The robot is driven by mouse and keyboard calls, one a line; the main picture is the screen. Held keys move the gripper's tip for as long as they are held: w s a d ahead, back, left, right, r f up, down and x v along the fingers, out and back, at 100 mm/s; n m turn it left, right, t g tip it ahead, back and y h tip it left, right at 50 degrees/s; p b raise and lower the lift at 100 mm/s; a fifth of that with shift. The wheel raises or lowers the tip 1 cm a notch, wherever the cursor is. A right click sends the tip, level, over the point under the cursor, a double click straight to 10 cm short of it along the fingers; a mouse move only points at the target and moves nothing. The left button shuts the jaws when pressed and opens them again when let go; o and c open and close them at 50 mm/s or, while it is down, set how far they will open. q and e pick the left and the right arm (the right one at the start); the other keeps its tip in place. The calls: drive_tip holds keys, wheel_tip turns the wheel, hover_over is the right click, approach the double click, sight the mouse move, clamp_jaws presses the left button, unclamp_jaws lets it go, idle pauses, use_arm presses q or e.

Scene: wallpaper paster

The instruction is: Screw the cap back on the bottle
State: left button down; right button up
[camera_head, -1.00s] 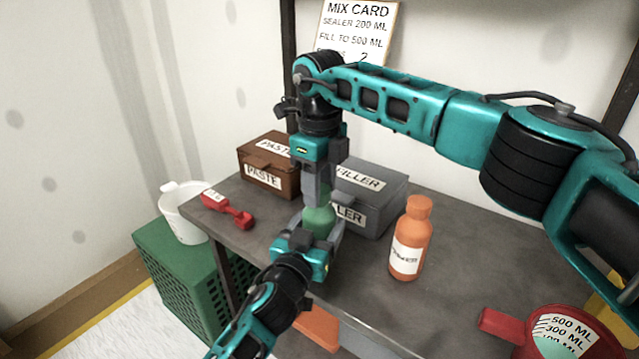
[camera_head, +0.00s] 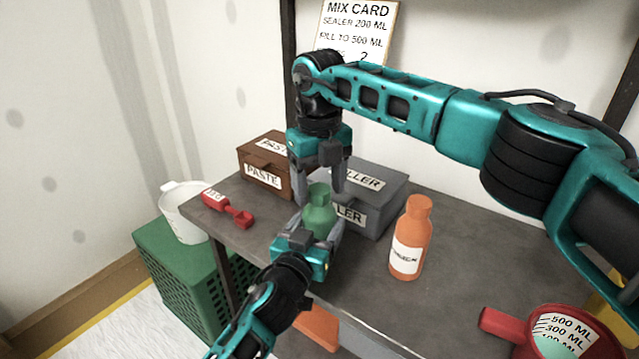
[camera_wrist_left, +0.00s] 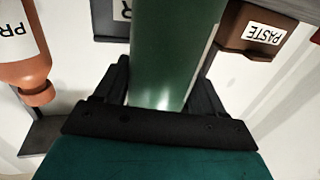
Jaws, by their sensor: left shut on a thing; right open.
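The green bottle (camera_head: 319,216) is upright near the front edge of the grey table, its lower part hidden by my left gripper. A green top (camera_head: 319,191) sits on its neck; I cannot tell whether this cap is screwed tight. My left gripper (camera_head: 320,232) is shut around the bottle body from the front. In the left wrist view the bottle (camera_wrist_left: 172,50) stands between its fingers (camera_wrist_left: 162,88). My right gripper (camera_head: 319,187) points down from above, open, its fingers on either side of the bottle top with a gap.
An orange bottle (camera_head: 407,245) stands to the right. The grey FILLER box (camera_head: 380,200) and brown PASTE box (camera_head: 264,178) are close behind. A red scoop (camera_head: 222,206) lies at left, a red measuring cup (camera_head: 545,330) at front right. Table between orange bottle and cup is clear.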

drive_tip(key=shift+r, duration=2.25)
drive_tip(key=shift+c, duration=0.4)
wheel_tip(320, 180, up, 4)
drive_tip(key=n, duration=0.5)
drive_tip(key=shift+f, duration=0.25)
drive_tip(key=shift+f, duration=4.05)
